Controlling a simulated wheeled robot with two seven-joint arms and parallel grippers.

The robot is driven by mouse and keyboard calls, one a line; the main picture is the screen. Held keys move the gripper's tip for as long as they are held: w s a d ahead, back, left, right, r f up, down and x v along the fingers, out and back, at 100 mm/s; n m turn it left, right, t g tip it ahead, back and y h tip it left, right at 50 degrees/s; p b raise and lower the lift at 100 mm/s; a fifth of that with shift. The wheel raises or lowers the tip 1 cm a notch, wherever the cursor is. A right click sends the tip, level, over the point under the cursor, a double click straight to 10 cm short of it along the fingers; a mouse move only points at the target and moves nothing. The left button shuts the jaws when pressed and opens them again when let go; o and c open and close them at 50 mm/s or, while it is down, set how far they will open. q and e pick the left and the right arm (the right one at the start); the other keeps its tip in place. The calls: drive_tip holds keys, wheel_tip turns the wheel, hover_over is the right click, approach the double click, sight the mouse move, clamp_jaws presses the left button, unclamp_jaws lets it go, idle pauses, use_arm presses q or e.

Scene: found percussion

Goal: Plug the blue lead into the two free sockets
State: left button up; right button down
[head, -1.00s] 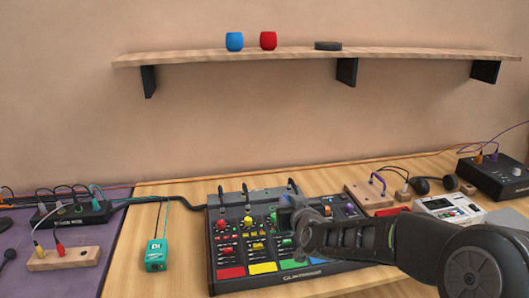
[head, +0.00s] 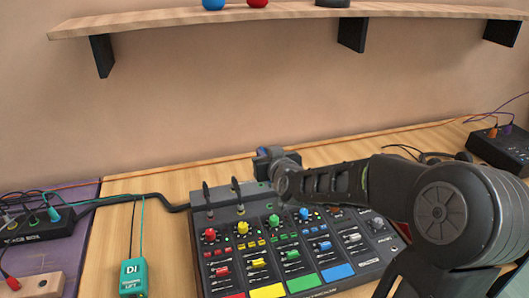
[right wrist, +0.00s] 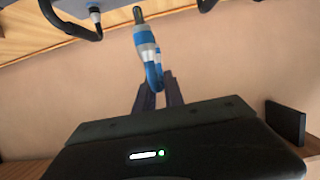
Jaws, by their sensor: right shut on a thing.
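My right gripper (head: 268,158) is over the back edge of the mixer (head: 338,272). It is shut on the blue lead (right wrist: 152,62), which shows between the fingers in the right wrist view. A plug with a blue sleeve and a metal tip points away from the fingers, toward the mixer's back panel (right wrist: 120,8). I cannot tell whether the tip touches a socket. Two black plugs (head: 207,196) (head: 237,192) stand in the back panel left of the gripper. The free sockets are not clearly visible. My left gripper is out of view.
A teal DI box (head: 133,278) stands left of the mixer. A black box with several leads (head: 38,226) sits on the purple cloth at far left. A black device (head: 503,148) stands at back right. A wooden shelf (head: 280,16) runs along the wall above.

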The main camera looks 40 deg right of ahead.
wheel_tip(320, 180, down, 6)
drive_tip(key=b, duration=0.5)
drive_tip(key=shift+r+b, duration=0.1)
drive_tip(key=shift+b, duration=0.2)
drive_tip(key=shift+b, duration=0.3)
idle(1.8)
drive_tip(key=shift+f+b, duration=1.45)
drive_tip(key=shift+f, duration=0.05)
drive_tip(key=c, duration=1.3)
unclamp_jaws()
drive_tip(key=shift+c, duration=0.2)
drive_tip(key=shift+s+r, duration=0.1)
drive_tip(key=shift+s, duration=0.05)
drive_tip(key=shift+p+v, duration=0.4)
drive_tip(key=shift+v, duration=3.4)
